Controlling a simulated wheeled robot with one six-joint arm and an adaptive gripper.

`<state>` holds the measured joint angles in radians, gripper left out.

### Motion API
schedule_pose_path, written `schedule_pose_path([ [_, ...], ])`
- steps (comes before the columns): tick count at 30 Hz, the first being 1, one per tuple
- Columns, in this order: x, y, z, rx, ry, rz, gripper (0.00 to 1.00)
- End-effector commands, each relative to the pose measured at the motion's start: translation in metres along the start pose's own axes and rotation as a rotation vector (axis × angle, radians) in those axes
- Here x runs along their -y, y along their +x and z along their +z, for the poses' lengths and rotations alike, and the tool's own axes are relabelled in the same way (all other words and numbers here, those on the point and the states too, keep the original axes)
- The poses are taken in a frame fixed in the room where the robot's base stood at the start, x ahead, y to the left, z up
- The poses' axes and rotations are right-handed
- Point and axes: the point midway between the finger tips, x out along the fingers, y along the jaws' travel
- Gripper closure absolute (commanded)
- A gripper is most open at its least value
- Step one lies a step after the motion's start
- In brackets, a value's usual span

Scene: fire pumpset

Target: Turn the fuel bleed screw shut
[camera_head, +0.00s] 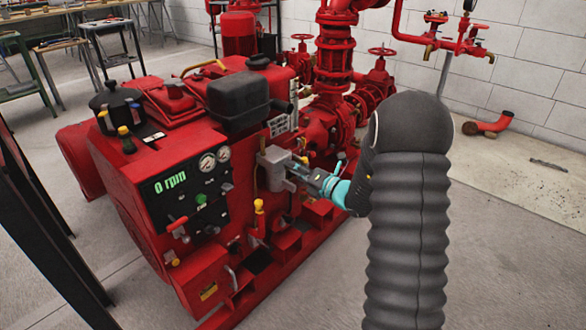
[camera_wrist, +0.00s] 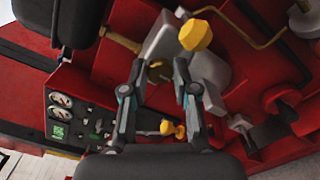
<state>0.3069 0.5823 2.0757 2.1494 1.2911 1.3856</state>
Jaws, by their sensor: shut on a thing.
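A grey metal housing (camera_head: 272,166) is on the side of the red engine, to the right of the control panel. It also shows in the wrist view (camera_wrist: 212,72). My gripper (camera_head: 297,172) reaches it from the right. In the wrist view my gripper (camera_wrist: 158,70) has its two fingers around a small brass-coloured piece (camera_wrist: 156,74), which looks like the fuel bleed screw. The fingertips hide part of it, and its turn angle cannot be told. A larger yellow knob (camera_wrist: 196,35) sits on the housing beside the right finger.
The control panel (camera_head: 190,195) with two gauges and a "0 rpm" display is left of the housing. A yellow-handled valve (camera_head: 259,206) stands below it. A black tank (camera_head: 238,97) is above. Red pipes and valves (camera_head: 334,60) rise behind. Floor at the right is mostly clear.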

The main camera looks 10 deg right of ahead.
Motion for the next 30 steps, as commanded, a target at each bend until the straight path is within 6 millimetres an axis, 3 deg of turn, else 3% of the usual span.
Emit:
schedule_pose_path([
  [14, 0.0007, 0.0006, -0.0051, -0.011, 0.015, 0.000, 1.00],
  [15, 0.0007, 0.0007, -0.0050, -0.011, 0.015, 0.000, 0.67],
  [18, 0.0008, 0.0002, -0.0036, -0.008, 0.014, -0.001, 0.46],
  [30, 0.0015, -0.0084, 0.0016, 0.002, 0.012, -0.003, 0.46],
])
